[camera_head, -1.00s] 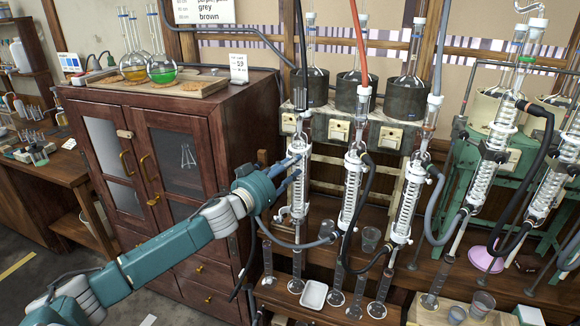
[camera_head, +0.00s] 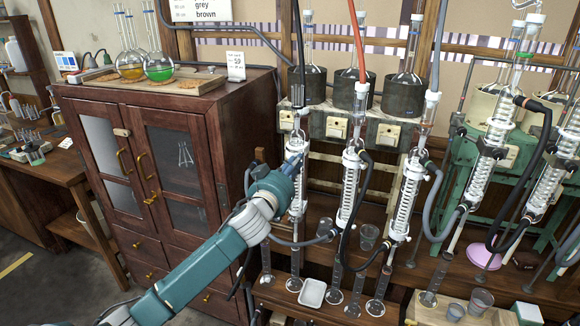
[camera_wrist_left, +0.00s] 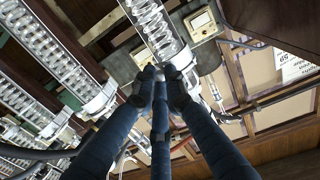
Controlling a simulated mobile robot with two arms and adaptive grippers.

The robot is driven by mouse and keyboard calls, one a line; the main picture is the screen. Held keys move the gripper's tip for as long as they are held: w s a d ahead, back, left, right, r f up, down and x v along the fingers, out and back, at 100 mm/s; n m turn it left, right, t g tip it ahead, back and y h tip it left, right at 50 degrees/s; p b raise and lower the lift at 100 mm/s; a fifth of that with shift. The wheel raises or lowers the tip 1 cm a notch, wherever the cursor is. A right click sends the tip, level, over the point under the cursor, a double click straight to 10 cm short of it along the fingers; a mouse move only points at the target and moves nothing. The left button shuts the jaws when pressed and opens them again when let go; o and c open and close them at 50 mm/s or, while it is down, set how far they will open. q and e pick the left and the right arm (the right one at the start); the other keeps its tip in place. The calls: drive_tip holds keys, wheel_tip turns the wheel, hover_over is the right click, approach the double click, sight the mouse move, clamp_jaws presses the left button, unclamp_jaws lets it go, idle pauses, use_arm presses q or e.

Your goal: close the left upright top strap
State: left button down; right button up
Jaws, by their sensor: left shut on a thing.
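The left upright is the leftmost glass coil condenser (camera_head: 297,199), standing upright at the rig. Its top strap (camera_head: 298,145) is a small white band near the condenser's upper end, partly hidden by my fingers. My left gripper (camera_head: 294,161) reaches it from the left and front. In the left wrist view my dark fingers (camera_wrist_left: 160,78) come together at the white strap piece (camera_wrist_left: 181,60), beside the coiled glass (camera_wrist_left: 153,28). They are shut on the strap. Whether the strap is fully round the glass cannot be told. My right gripper is out of view.
Two more upright condensers (camera_head: 349,190) (camera_head: 406,200) stand close on the right, with dark hoses looping between. Heating mantles (camera_head: 354,92) sit above on a shelf. A wooden cabinet (camera_head: 165,115) is at the left. Glass cylinders and a white tray (camera_head: 312,293) stand below.

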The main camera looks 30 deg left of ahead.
use_arm(q)
drive_tip(key=shift+w+d+f+n+g+y+b, duration=0.1)
drive_tip(key=shift+w+d+n+g+y+b, duration=0.2)
drive_tip(key=shift+n+y+b, duration=0.4)
drive_tip(key=shift+w+d+f+n+g+y+b, duration=0.1)
drive_tip(key=shift+w+d+n+g+y+b, duration=0.25)
drive_tip(key=shift+y+b, duration=0.5)
drive_tip(key=shift+w+d+f+n+g+y+b, duration=0.1)
drive_tip(key=shift+w+n+g+y+b, duration=0.25)
drive_tip(key=shift+n+y+b, duration=0.45)
drive_tip(key=shift+r, duration=0.1)
drive_tip(key=c, duration=1.8)
unclamp_jaws()
drive_tip(key=v, duration=1.2)
